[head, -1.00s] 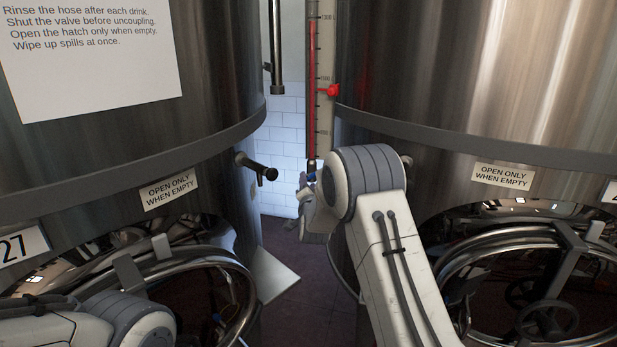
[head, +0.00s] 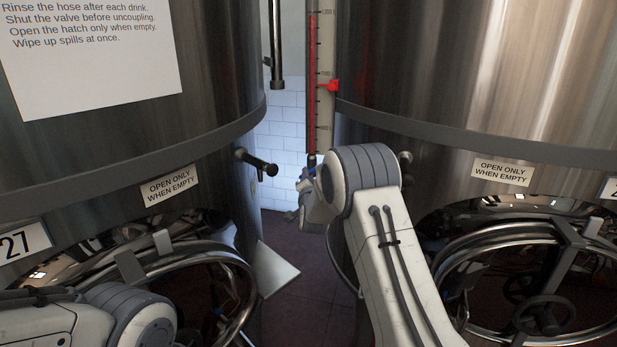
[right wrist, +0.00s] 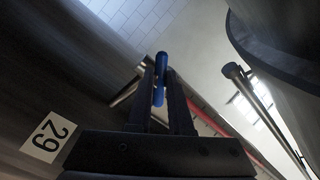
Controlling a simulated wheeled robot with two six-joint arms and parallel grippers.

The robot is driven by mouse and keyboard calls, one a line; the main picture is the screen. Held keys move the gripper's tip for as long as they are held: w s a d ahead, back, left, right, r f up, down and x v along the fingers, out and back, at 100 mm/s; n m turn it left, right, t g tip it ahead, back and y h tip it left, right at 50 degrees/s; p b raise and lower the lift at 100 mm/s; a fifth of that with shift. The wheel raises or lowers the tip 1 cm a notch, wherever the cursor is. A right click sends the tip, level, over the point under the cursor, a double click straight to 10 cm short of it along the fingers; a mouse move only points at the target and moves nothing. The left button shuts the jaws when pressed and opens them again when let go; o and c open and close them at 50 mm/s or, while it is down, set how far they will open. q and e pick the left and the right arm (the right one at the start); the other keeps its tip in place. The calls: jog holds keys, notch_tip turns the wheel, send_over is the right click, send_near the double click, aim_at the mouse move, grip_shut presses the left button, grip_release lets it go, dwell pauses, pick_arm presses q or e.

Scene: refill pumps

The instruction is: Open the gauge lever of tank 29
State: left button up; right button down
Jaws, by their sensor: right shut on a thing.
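Tank 29 is the steel tank on the right (head: 470,80); its number plate (right wrist: 47,136) reads 29 in the right wrist view. The gauge (head: 312,90), a tube with a red column and a red pointer, stands along its left side. The blue gauge lever (right wrist: 160,78) lies between my right gripper's fingertips (right wrist: 161,90), which are shut on it. In the head view, my right gripper (head: 308,190) is at the foot of the gauge, partly hidden by my own wrist. My left forearm shows at the lower left; its gripper is out of view.
Tank 27 (head: 120,150) stands on the left, with a short pipe outlet (head: 258,163) pointing into the gap. Round hatches (head: 545,285) sit low on the tanks. Between the tanks are a narrow floor strip (head: 300,265) and a white tiled wall (head: 283,120).

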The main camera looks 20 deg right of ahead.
jog(key=shift+r+n+g+h+p, duration=0.15)
jog(key=shift+n+g+p, duration=0.45)
jog(key=shift+n+p, duration=0.75)
jog(key=shift+f+n+g+h+p, duration=0.1)
jog(key=shift+n+g+h+p, duration=0.15)
jog(key=shift+n+g+p, duration=1)
jog(key=shift+r+n+t+h+p, duration=0.15)
jog(key=shift+n+p, duration=0.7)
jog(key=shift+n, duration=1.05)
jog(key=shift+f, duration=0.15)
jog(key=c, duration=0.8)
grip_release()
jog(key=shift+c, duration=0.2)
